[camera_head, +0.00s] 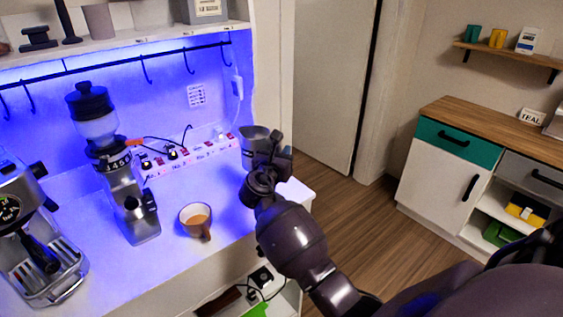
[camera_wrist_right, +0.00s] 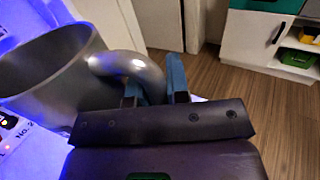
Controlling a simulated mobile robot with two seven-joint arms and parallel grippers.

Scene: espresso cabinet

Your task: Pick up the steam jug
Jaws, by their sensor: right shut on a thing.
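The steam jug (camera_head: 252,136) is a grey metal jug at the right end of the lit counter, partly hidden behind my right gripper (camera_head: 268,153). In the right wrist view the jug (camera_wrist_right: 50,75) is upright at the left, with its wide open rim and a thick curved handle (camera_wrist_right: 130,68). The blue-tipped fingers of my right gripper (camera_wrist_right: 155,80) are shut on that handle. I cannot tell whether the jug's base touches the counter. My left gripper is not in view.
A cup of coffee (camera_head: 196,216) stands on the counter (camera_head: 182,254). A grinder (camera_head: 120,180) and an espresso machine (camera_head: 38,240) are to its left. A power strip (camera_head: 190,155) runs along the back wall. Floor is open to the right.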

